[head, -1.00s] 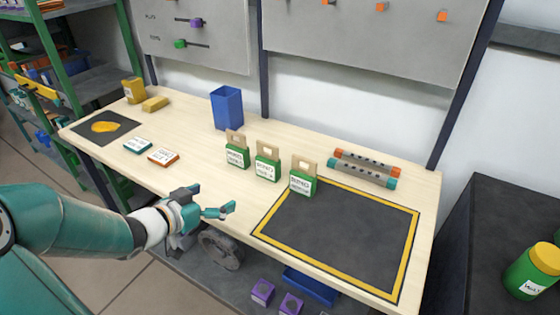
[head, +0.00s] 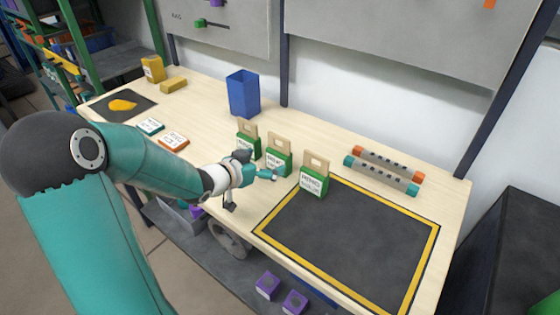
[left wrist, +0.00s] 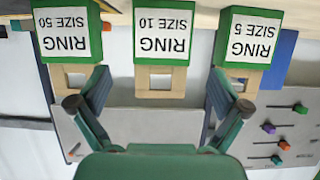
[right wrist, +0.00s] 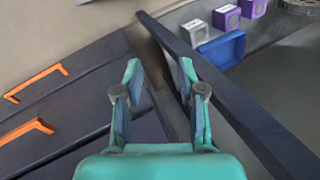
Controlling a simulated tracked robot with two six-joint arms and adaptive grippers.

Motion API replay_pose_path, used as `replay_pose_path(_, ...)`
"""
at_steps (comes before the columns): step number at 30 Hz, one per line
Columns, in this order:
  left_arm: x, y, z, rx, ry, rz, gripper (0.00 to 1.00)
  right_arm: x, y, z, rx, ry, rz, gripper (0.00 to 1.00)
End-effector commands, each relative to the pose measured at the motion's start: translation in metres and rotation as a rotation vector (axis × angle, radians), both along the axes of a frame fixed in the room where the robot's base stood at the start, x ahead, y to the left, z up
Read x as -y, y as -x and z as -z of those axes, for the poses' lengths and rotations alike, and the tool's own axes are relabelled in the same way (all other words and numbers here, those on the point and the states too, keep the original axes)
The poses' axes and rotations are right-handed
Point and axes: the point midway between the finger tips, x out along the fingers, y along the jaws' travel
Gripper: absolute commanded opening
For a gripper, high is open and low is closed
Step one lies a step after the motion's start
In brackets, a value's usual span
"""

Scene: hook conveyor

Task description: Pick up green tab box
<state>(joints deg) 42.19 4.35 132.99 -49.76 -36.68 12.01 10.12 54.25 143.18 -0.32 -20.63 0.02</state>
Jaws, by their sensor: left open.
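Three green boxes with tan handle tabs stand in a row on the wooden table: the left box (head: 249,146), the middle box (head: 280,163) and the right box (head: 314,185). In the left wrist view they appear upside down, labelled RING SIZE 50 (left wrist: 68,36), SIZE 10 (left wrist: 163,36) and SIZE 5 (left wrist: 253,42). My left gripper (head: 258,166) is open and empty, just in front of the left and middle boxes. In the left wrist view its fingers (left wrist: 160,90) spread either side of the SIZE 10 tab. My right gripper (right wrist: 158,75) is open and empty, away from the boxes.
A black mat with a yellow border (head: 345,245) lies right of the boxes. Two grey bars with coloured ends (head: 385,170) lie behind it. A blue bin (head: 243,94) stands behind the boxes. Flat cards (head: 173,140) lie left. Dark drawers (right wrist: 75,110) show near my right gripper.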

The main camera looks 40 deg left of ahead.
Motion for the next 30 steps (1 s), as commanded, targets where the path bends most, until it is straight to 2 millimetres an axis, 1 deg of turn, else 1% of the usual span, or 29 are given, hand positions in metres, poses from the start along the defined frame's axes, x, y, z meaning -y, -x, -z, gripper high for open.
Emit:
replay_pose_path(1, 0.000, -0.007, 0.003, 0.000, 0.002, 0.001, 1.00, 0.000, 0.000, 0.000, 0.000, 0.000, 0.000, 0.40)
replay_pose_path(3, 0.000, -0.013, 0.005, 0.000, 0.001, 0.002, 1.00, 0.000, 0.000, 0.000, 0.000, 0.000, 0.000, 0.40)
replay_pose_path(8, -0.001, -0.020, 0.007, 0.000, 0.001, 0.002, 1.00, 0.000, 0.000, -0.001, 0.000, 0.000, 0.000, 0.40)
replay_pose_path(10, -0.002, -0.027, 0.008, 0.000, 0.002, 0.001, 1.00, 0.000, 0.000, -0.003, 0.000, 0.000, 0.000, 0.40)
replay_pose_path(15, -0.006, -0.051, 0.014, -0.002, 0.003, 0.003, 1.00, 0.000, 0.000, -0.010, 0.000, 0.000, 0.000, 0.40)
replay_pose_path(18, -0.007, -0.061, 0.019, -0.001, 0.001, 0.003, 1.00, 0.000, 0.000, -0.010, 0.000, 0.000, 0.000, 0.40)
replay_pose_path(21, -0.008, -0.066, 0.021, 0.000, 0.001, 0.002, 1.00, 0.000, 0.000, -0.011, 0.000, 0.000, 0.000, 0.40)
replay_pose_path(27, -0.008, -0.066, 0.022, 0.000, 0.000, 0.001, 1.00, 0.000, 0.000, -0.010, 0.000, 0.000, 0.000, 0.40)
replay_pose_path(28, -0.008, -0.066, 0.022, 0.000, -0.001, 0.001, 0.97, 0.000, 0.000, -0.010, 0.000, 0.000, 0.000, 0.40)
replay_pose_path(30, -0.008, -0.066, 0.022, 0.000, -0.001, 0.001, 0.85, 0.000, 0.000, -0.010, 0.000, 0.000, 0.000, 0.40)
